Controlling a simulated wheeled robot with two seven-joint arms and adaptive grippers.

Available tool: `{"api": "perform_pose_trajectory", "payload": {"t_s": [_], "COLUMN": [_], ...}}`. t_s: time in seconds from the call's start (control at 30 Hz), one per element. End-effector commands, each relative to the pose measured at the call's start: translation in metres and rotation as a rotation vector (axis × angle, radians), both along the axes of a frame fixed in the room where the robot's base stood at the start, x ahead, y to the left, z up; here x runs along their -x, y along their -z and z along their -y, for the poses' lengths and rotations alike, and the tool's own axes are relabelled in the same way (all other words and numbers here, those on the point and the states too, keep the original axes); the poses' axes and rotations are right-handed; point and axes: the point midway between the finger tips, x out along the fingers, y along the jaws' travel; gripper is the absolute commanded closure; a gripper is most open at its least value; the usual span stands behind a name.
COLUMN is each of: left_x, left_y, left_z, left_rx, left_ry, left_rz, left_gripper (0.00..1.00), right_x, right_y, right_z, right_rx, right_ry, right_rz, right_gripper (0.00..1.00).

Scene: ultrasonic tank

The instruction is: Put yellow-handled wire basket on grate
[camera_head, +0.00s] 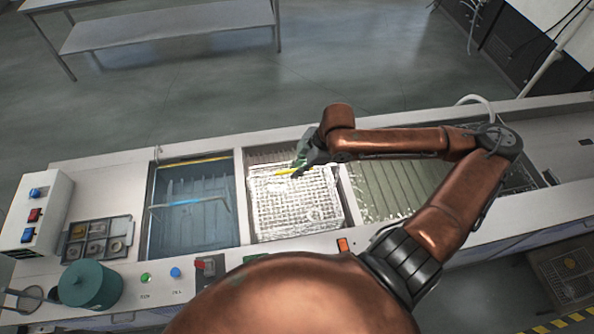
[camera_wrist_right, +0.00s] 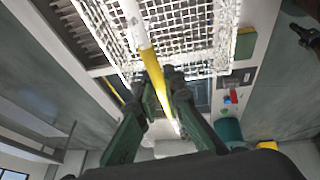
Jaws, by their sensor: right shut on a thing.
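The wire basket (camera_head: 295,205) is white mesh with a yellow handle (camera_head: 286,171). In the head view it is over or in the middle bay of the bench; I cannot tell whether it rests there. My right gripper (camera_head: 301,166) is shut on the handle at the basket's far side. In the wrist view the yellow handle (camera_wrist_right: 155,75) runs between the fingers of the right gripper (camera_wrist_right: 160,95), with the mesh (camera_wrist_right: 185,30) beyond. A ribbed, greenish grate-like surface (camera_head: 392,188) lies in the bay to the right. The basket hides most of the middle bay's floor. My left gripper is out of view.
A liquid-filled tank (camera_head: 195,222) with a blue bar lies left of the basket. A tray of small parts (camera_head: 97,240), a green pot (camera_head: 90,285) and a switch box (camera_head: 34,215) stand further left. Buttons line the front edge. A raised rim surrounds the bays.

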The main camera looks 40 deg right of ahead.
Motion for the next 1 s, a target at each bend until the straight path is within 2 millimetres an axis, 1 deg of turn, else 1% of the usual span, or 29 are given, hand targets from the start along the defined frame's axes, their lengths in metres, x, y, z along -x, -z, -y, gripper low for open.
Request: {"api": "perform_pose_trajectory", "payload": {"t_s": [0.03,0.17,0.3,0.43,0.53,0.77,0.83,1.0], "left_x": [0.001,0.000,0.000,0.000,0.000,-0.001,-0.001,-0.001], "left_y": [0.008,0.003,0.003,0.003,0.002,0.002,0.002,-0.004], "left_z": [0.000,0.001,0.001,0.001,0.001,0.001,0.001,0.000], "left_rx": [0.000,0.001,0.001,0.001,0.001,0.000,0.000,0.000], "left_ry": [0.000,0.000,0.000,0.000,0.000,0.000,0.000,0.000], "left_rz": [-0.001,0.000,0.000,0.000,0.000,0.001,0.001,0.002], "left_gripper": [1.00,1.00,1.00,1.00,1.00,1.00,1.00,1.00], "right_x": [-0.006,-0.023,-0.036,-0.047,-0.052,-0.058,-0.062,-0.060], "right_y": [0.004,0.008,0.031,0.047,0.055,0.065,0.071,0.094], "right_z": [0.004,0.016,0.028,0.037,0.042,0.047,0.050,0.049], "right_rx": [0.000,-0.004,-0.004,-0.003,-0.002,-0.002,-0.002,-0.004], "right_ry": [0.002,0.004,0.004,0.003,0.002,0.002,0.001,0.001], "right_rz": [0.007,0.007,0.005,0.006,0.006,0.006,0.005,0.004], "right_gripper": [1.00,1.00,1.00,1.00,1.00,1.00,1.00,1.00]}}
